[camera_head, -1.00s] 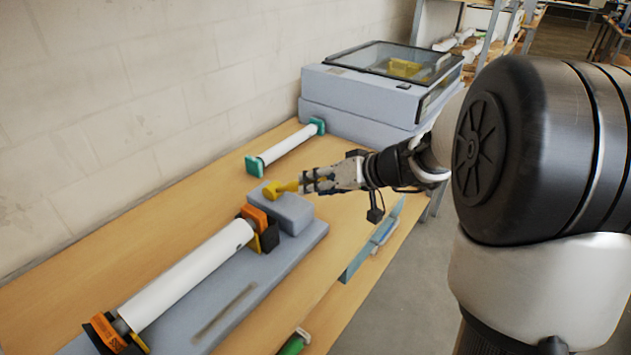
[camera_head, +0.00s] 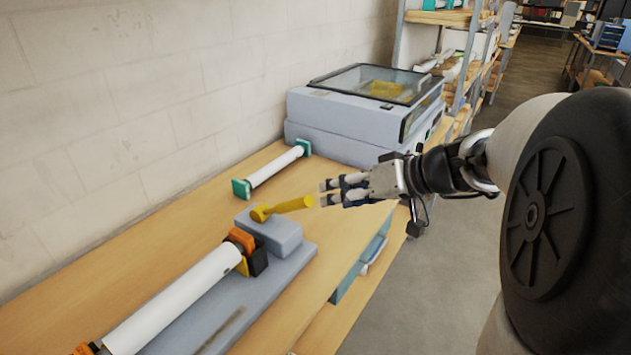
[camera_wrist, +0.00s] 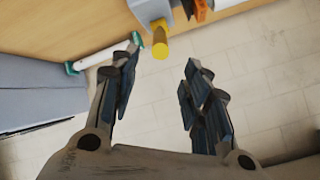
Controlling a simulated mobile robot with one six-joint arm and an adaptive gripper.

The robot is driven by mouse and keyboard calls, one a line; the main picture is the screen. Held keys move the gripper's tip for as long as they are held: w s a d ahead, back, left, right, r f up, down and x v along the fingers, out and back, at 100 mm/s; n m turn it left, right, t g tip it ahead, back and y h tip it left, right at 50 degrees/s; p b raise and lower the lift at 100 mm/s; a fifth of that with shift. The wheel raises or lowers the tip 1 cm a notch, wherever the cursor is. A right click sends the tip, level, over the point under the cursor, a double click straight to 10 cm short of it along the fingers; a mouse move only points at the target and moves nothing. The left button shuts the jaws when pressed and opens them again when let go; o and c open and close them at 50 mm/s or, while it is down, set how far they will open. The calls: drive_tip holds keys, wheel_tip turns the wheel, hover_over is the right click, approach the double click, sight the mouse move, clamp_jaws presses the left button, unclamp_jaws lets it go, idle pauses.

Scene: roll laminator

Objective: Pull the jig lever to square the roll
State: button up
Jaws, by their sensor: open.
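The yellow jig lever (camera_head: 284,208) sits on the grey block (camera_head: 272,234) of the jig, its handle pointing right toward my gripper. It also shows in the wrist view (camera_wrist: 161,46), end-on, beyond and between my fingers. The white roll (camera_head: 175,302) lies along the jig between black-and-orange end holders (camera_head: 245,250). My gripper (camera_head: 324,193) is open and empty, just to the right of the lever's end, with a small gap. In the wrist view my spread fingers (camera_wrist: 160,88) have nothing between them.
A grey laminator (camera_head: 365,110) with a glass lid stands at the back of the wooden bench (camera_head: 160,240). A second white roll with green ends (camera_head: 272,172) lies near the wall. A blue-grey drawer (camera_head: 360,260) is at the bench's front. The floor to the right is clear.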

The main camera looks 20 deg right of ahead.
sight(293, 204)
drive_tip(key=s+d+f+m+t+y+p, duration=0.1)
drive_tip(key=d+f+m+t+y+p, duration=0.25)
drive_tip(key=m, duration=0.95)
drive_tip(key=s+d+f+m+t+y+p, duration=0.15)
drive_tip(key=f+m+p, duration=0.4)
drive_tip(key=m, duration=0.75)
drive_tip(key=x, duration=0.6)
drive_tip(key=b+x, duration=0.1)
drive_tip(key=x, duration=0.5)
drive_tip(key=s+a+b+x, duration=0.1)
drive_tip(key=x, duration=0.4)
drive_tip(key=shift+w+a+r, duration=0.35)
drive_tip(key=shift+w, duration=0.05)
drive_tip(key=shift+c, duration=0.4)
clamp_jaws()
